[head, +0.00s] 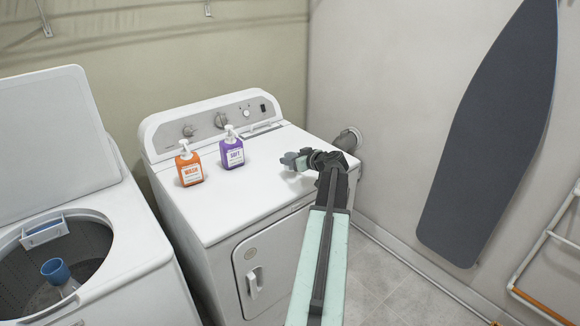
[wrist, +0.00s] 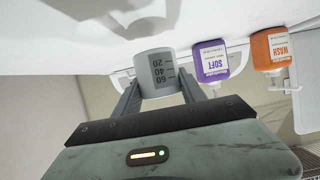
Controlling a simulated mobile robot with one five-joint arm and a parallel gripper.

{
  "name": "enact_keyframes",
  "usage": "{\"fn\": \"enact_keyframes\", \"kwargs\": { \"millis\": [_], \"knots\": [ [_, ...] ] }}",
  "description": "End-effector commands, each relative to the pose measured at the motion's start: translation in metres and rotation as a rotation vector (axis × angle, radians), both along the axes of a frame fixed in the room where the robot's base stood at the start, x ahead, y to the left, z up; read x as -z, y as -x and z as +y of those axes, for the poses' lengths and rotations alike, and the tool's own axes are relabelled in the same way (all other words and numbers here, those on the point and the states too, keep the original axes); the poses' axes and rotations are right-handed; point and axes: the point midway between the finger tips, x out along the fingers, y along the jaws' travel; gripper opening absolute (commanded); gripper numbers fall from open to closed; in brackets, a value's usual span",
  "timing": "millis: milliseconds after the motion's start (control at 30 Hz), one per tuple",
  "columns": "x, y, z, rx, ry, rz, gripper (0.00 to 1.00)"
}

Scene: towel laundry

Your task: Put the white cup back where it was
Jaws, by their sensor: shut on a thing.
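The white cup (wrist: 152,68) has dark measuring marks reading 20, 40 and 60. In the wrist view, which is upside down, it sits between the two fingers of my gripper (wrist: 160,84). My gripper is shut on it. In the head view my gripper (head: 291,160) is over the right part of the white dryer top (head: 245,196). I cannot clearly make out the cup there, nor tell whether it touches the dryer top.
An orange WASH bottle (head: 189,168) and a purple SOFT bottle (head: 232,152) stand on the dryer, left of my gripper. A dark ironing board (head: 490,140) is on the right wall.

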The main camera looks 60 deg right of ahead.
Motion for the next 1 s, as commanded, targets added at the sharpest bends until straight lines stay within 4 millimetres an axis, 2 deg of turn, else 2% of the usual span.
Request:
{"fn": "enact_keyframes", "kwargs": {
  "millis": [33, 167, 400, 567, 600, 667, 1000],
  "knots": [
    [0.016, 0.002, -0.002, 0.003, 0.000, 0.000, 0.04],
    [0.039, 0.005, -0.003, 0.008, 0.000, 0.000, 0.04],
    [0.035, 0.002, -0.001, 0.002, 0.000, 0.000, 0.04],
    [0.040, 0.004, -0.003, 0.005, 0.000, 0.000, 0.04],
    [0.039, 0.004, -0.003, 0.006, 0.000, 0.000, 0.56],
    [0.038, 0.005, -0.004, 0.008, 0.000, 0.000, 0.70],
    [0.034, 0.006, -0.005, 0.010, 0.000, 0.000, 0.70]
  ]
}}
